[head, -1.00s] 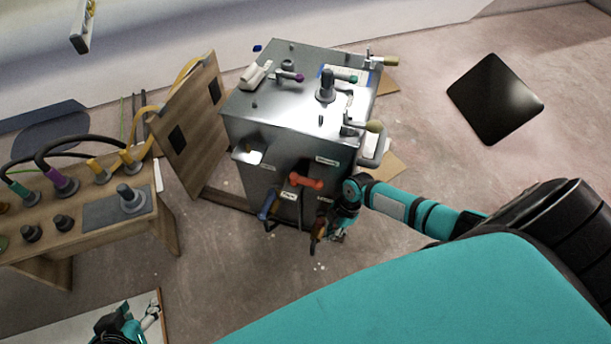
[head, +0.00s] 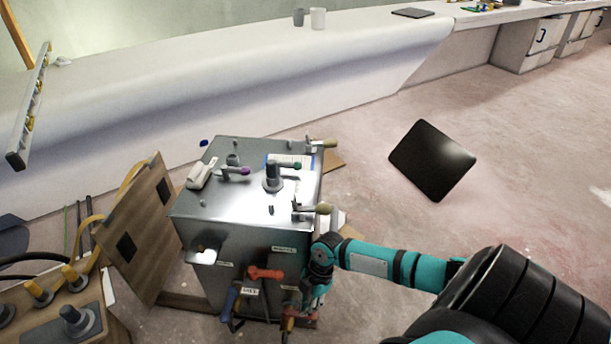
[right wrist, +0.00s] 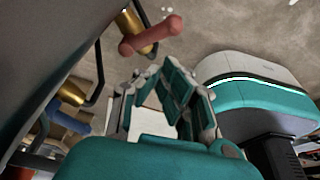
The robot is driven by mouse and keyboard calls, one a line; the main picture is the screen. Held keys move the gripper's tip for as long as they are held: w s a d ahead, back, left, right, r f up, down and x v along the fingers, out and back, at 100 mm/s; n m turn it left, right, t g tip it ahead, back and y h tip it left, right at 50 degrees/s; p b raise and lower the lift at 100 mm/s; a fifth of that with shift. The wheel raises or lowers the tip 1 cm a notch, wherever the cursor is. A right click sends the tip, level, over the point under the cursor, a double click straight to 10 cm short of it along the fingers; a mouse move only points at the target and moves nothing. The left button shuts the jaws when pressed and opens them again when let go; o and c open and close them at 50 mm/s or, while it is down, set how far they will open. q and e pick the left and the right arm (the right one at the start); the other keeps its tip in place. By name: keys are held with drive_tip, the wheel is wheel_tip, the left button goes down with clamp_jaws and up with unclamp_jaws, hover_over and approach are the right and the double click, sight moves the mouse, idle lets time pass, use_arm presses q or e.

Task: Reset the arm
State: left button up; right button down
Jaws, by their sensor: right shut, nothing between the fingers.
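My right arm comes in from the right in the head view and bends down at the front right of a grey metal cabinet (head: 245,232). My right gripper (head: 300,312) is low beside the cabinet's front, partly hidden by its own wrist. In the right wrist view the gripper's fingers (right wrist: 163,75) are shut with nothing between them. A red handle (head: 265,273) on the cabinet front is left of the gripper; it also shows in the right wrist view (right wrist: 150,36). A blue handle (head: 229,303) hangs lower left. My left gripper is out of view.
Levers with pale knobs (head: 323,209) stick out at the cabinet top's right side. A leaning wooden panel (head: 140,215) and a bench with connectors (head: 75,320) stand at left. A black panel (head: 432,160) is at right. Floor is free between it and the cabinet.

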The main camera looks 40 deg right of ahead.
idle(0.3)
